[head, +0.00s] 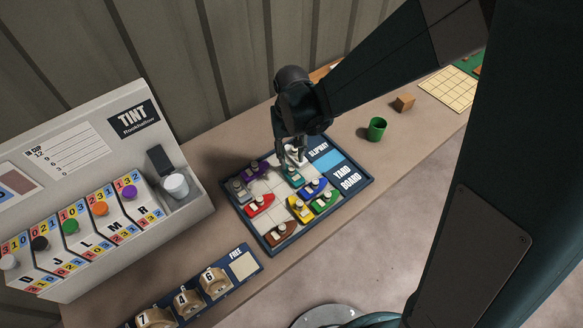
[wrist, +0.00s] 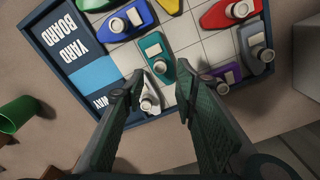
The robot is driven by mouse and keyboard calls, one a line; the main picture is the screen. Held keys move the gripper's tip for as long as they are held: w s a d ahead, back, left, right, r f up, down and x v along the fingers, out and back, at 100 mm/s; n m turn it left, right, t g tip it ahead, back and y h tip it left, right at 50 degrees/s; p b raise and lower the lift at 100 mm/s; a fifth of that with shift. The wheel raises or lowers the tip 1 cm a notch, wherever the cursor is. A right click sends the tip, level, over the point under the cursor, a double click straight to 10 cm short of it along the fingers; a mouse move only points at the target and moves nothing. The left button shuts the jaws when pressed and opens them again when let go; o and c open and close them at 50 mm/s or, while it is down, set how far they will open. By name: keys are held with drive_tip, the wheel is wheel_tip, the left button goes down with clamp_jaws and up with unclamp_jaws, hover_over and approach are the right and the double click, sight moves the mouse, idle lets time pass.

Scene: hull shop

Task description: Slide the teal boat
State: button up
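The teal boat (wrist: 152,47) lies on the yard board just beyond my fingertips in the wrist view, with a pale peg near its end. In the head view the teal boat (head: 294,180) shows below my gripper (head: 293,158), which partly hides it. My gripper (wrist: 160,82) is open, its fingers well apart. A white boat with a pale peg (wrist: 149,101) is beside the left finger, which partly covers it; contact cannot be told. The yard board (head: 266,247) has a dark blue frame, a pale grid and a light blue slipway strip (wrist: 94,73).
Blue (head: 313,186), yellow (head: 298,209), green (head: 325,203), red (head: 259,204), brown (head: 279,234), purple (head: 257,169) and grey (head: 238,189) boats share the board. A green cup (head: 376,130) and wooden block (head: 404,103) stand right; a tint machine (head: 95,180) stands left.

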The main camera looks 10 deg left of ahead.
sight(291, 167)
drive_tip(key=shift+f+b, duration=0.4)
drive_tip(key=shift+f, duration=3.2)
drive_tip(key=shift+c, duration=0.7)
clamp_jaws()
